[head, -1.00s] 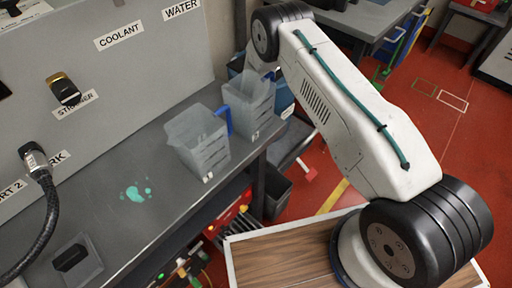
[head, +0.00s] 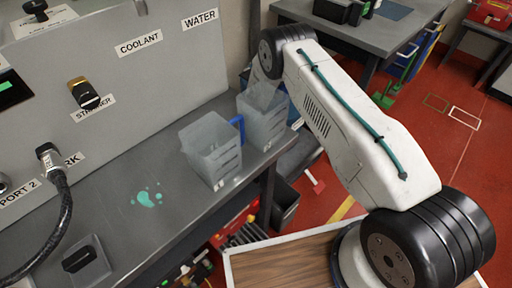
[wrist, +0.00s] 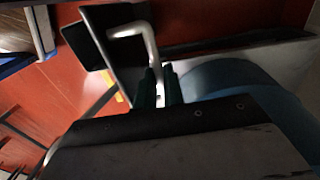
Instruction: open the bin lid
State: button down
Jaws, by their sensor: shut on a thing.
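In the wrist view my gripper (wrist: 160,84) has its two dark green fingers close together at a pale bent metal handle (wrist: 137,28). It is shut on this handle. The handle runs down between the fingers next to a dark flat panel (wrist: 80,45). A rounded blue surface (wrist: 245,88) lies to the right; I cannot tell whether it is the bin's body. The lid's outline is not clear.
Two clear containers (head: 211,150) (head: 263,118) stand on the grey bench (head: 120,235), near a teal spill (head: 148,198). A dark open bin (head: 285,206) stands on the floor beside the bench. A second bench (head: 385,32) is at the back. Red floor is open at right.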

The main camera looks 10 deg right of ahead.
jog(key=c, duration=1.5)
grip_release()
jog(key=shift+s+a, duration=0.15)
jog(key=shift+a, duration=0.15)
jog(key=shift+d, duration=0.15)
jog(key=shift+d, duration=0.1)
jog(key=shift+r, duration=0.45)
notch_tip(320, 180, up, 7)
jog(key=shift+w+a, duration=0.25)
jog(key=shift+w, duration=0.05)
jog(key=shift+f, duration=0.1)
